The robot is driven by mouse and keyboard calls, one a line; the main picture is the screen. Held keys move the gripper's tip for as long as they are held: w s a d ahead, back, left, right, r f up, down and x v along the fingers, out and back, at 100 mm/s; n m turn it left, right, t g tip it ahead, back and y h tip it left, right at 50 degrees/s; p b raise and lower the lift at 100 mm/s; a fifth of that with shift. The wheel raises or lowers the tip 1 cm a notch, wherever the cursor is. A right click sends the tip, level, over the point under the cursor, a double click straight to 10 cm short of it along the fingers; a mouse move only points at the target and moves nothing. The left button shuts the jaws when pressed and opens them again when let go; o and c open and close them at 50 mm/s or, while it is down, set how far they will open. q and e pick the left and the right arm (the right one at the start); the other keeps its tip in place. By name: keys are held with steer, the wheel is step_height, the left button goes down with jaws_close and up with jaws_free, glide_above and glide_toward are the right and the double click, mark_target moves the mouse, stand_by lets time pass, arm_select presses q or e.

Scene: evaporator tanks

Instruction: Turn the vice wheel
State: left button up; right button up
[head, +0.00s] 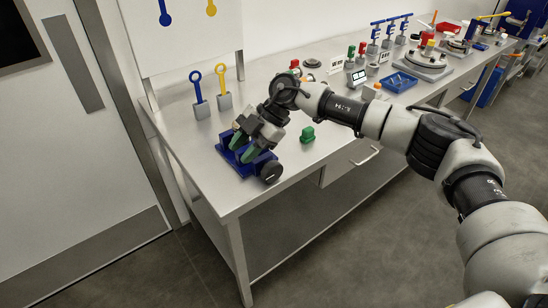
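The blue vice (228,157) sits near the left end of the steel bench, by its front edge. Its round black vice wheel (271,173) faces the front right. My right gripper (243,149) points down over the vice body, left of and behind the wheel. Its two green-looking fingers stand apart with a gap between them, and I see nothing clearly held there. The gripper covers part of the vice, so I cannot tell whether the fingers touch it. My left gripper is not in view.
A blue tray (398,82) and flanged fittings (424,64) lie farther right. The bench between is mostly clear.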

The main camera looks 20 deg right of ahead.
mark_target(272, 164)
steer(key=w+d+r+m+h, duration=0.2)
steer(key=d+r+h, duration=0.2)
steer(key=d, duration=0.7)
steer(key=shift+h, duration=0.3)
steer(key=x, duration=0.3)
steer(key=p+x, duration=0.1)
steer(key=x, duration=0.3)
steer(key=p+x, duration=0.1)
steer(key=x, duration=0.2)
steer(key=shift+s+f, duration=0.15)
steer(key=shift+s, duration=0.15)
jaws_close()
